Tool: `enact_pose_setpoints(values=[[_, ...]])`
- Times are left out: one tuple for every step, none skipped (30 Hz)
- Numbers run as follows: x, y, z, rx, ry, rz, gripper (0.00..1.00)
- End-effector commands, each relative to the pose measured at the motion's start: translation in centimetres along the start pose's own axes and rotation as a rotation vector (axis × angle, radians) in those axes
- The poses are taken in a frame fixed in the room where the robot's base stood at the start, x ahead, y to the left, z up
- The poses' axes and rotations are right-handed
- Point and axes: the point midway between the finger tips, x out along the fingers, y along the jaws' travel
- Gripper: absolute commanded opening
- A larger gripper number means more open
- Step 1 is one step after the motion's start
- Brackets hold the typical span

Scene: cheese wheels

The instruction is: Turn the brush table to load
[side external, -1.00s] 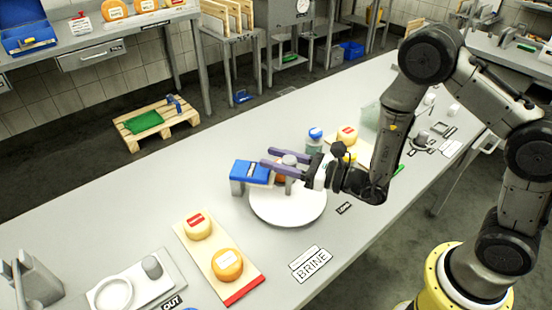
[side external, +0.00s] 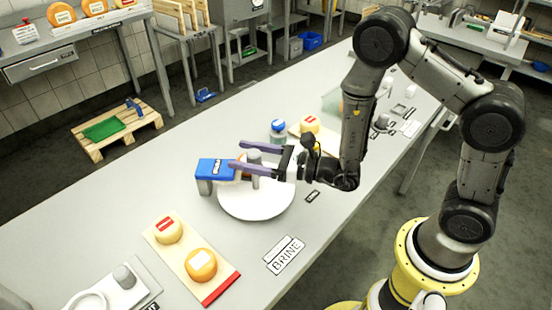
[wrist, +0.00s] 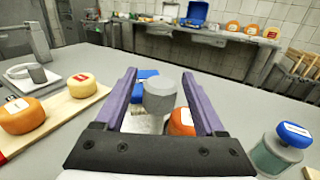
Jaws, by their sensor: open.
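The brush table is a white round disc (side external: 255,205) on the bench, with a blue bridge-like block (side external: 215,168) at its left edge. A grey knob (side external: 254,157) stands upright there and also shows in the wrist view (wrist: 159,97). My gripper (side external: 236,155) has two purple fingers, open, reaching over the disc from the right. In the wrist view the knob lies between the fingers (wrist: 158,74), with gaps on both sides. An orange cheese (wrist: 181,122) is partly hidden behind the right finger. A small dark-edged label (side external: 312,196) lies right of the disc.
A board (side external: 215,284) with two cheeses lies front left, near the BRINE label (side external: 285,255). A blue-lidded jar (side external: 278,131) stands behind the disc, beside another board with a cheese (side external: 310,125). Bare bench lies left of the disc.

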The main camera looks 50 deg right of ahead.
Motion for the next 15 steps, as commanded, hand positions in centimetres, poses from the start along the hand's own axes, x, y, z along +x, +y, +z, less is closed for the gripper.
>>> enact_pose_setpoints(values=[[-0.9,-0.1,0.0,0.001,0.001,-0.004,0.72],[-1.5,-0.1,0.0,0.002,0.002,-0.004,0.72],[-2.3,-0.1,0.0,0.001,0.002,-0.005,0.72],[-3.0,-0.1,0.0,0.001,0.003,-0.005,0.72],[-3.6,-0.1,0.0,0.002,0.003,-0.005,0.72],[-4.6,-0.1,0.0,0.003,0.002,-0.006,0.72],[-5.2,-0.1,0.0,0.001,0.003,-0.006,0.72],[-5.9,-0.2,0.0,0.002,0.003,-0.007,0.72],[-6.8,-0.2,0.0,0.002,0.003,-0.008,0.72],[-7.5,-0.1,0.0,0.002,0.001,-0.007,0.72],[-8.1,-0.2,-0.1,0.002,0.003,-0.009,0.72],[-8.8,-0.2,-0.1,0.001,0.003,-0.009,0.72],[-9.4,-0.1,0.0,0.002,0.002,-0.008,0.72],[-9.9,-0.1,0.0,0.003,0.001,-0.008,0.72],[-10.3,-0.2,0.0,0.001,0.002,-0.008,0.72]])
